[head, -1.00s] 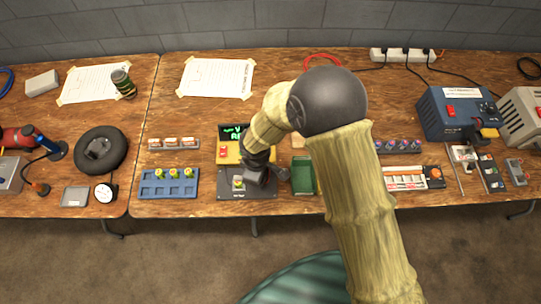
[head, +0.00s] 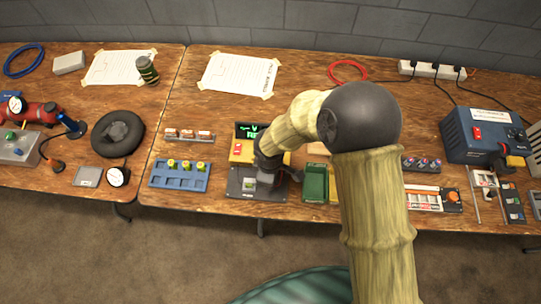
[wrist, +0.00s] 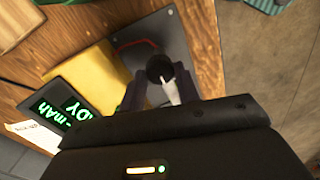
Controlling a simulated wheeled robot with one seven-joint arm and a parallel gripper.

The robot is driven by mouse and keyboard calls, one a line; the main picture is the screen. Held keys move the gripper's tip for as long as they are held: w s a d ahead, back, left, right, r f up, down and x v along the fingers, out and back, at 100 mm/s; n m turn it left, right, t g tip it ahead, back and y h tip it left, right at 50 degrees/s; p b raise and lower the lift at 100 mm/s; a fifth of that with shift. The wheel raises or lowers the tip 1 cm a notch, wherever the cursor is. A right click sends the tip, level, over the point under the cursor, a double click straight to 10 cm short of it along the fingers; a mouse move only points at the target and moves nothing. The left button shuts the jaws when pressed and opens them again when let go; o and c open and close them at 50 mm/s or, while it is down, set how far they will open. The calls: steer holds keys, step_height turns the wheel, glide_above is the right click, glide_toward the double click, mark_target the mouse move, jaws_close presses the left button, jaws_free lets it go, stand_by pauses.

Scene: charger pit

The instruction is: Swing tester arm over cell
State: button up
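The tester has a yellow body (head: 243,152), a screen with green text (head: 247,131) and a dark base plate (head: 240,194). In the wrist view, its yellow body (wrist: 92,72) and plate (wrist: 162,30) lie beyond my fingers. A small pale cell (head: 249,184) stands on the plate in the head view. A black round knob (wrist: 160,68) with a pale stem (wrist: 172,92), seemingly the tester arm, shows between my fingers in the wrist view. My gripper (wrist: 172,82) is open around it, with gaps at the sides. In the head view, my gripper (head: 266,188) is low over the plate, partly hidden.
A blue holder (head: 180,183) with several yellow-topped cells is left of the tester. A green tray (head: 315,181) is close on its right. My forearm hides part of the table at right.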

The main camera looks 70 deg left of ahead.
steer(key=o, duration=0.3)
steer(key=shift+o, duration=0.2)
step_height(320, 180, up, 18)
steer(key=b, duration=0.1)
steer(key=shift+f, duration=0.25)
stand_by(0.5)
